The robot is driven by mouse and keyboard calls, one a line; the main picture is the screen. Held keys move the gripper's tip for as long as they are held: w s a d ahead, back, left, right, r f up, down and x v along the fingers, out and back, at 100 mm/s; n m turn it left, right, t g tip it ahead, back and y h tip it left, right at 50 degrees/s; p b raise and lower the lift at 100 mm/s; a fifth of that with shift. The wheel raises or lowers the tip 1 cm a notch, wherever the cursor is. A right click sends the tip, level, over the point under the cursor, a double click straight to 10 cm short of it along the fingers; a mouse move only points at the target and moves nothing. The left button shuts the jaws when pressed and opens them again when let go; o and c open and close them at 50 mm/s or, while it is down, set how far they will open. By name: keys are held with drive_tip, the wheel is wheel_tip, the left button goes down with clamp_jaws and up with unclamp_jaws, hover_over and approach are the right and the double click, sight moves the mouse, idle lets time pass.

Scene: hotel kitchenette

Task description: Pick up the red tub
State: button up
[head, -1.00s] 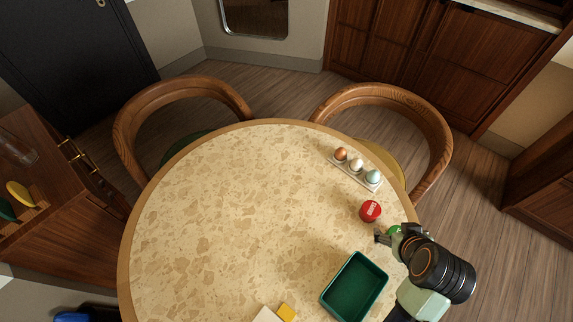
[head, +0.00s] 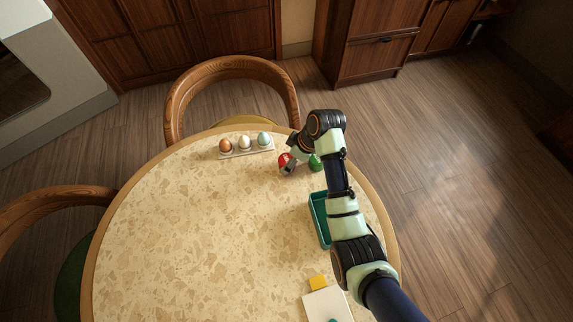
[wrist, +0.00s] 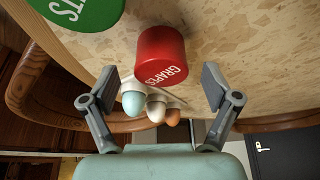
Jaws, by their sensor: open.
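The red tub (head: 283,159) stands on the round table near its far right edge, partly covered by my gripper (head: 290,168) in the head view. In the wrist view the red tub (wrist: 162,52) shows a white "GRAPES" label. My gripper (wrist: 160,86) is open there, one finger to each side of the tub's lower part in the picture. Clear gaps show between the tub and both fingers, so it is not gripped.
A green tub (head: 316,163) stands just right of the red one, close to my arm. An egg holder (head: 262,149) with three eggs lies to the left. A green tray (head: 318,212) is partly behind my arm. The table's left and middle (head: 190,230) are clear.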

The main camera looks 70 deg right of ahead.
sight(287, 160)
drive_tip(key=x, duration=0.3)
drive_tip(key=shift+a+b, duration=0.1)
drive_tip(key=shift+b, duration=0.3)
drive_tip(key=shift+r, duration=0.1)
drive_tip(key=c, duration=1.3)
wheel_tip(287, 160, up, 10)
drive_tip(key=p, duration=0.4)
drive_tip(key=shift+r, duration=0.1)
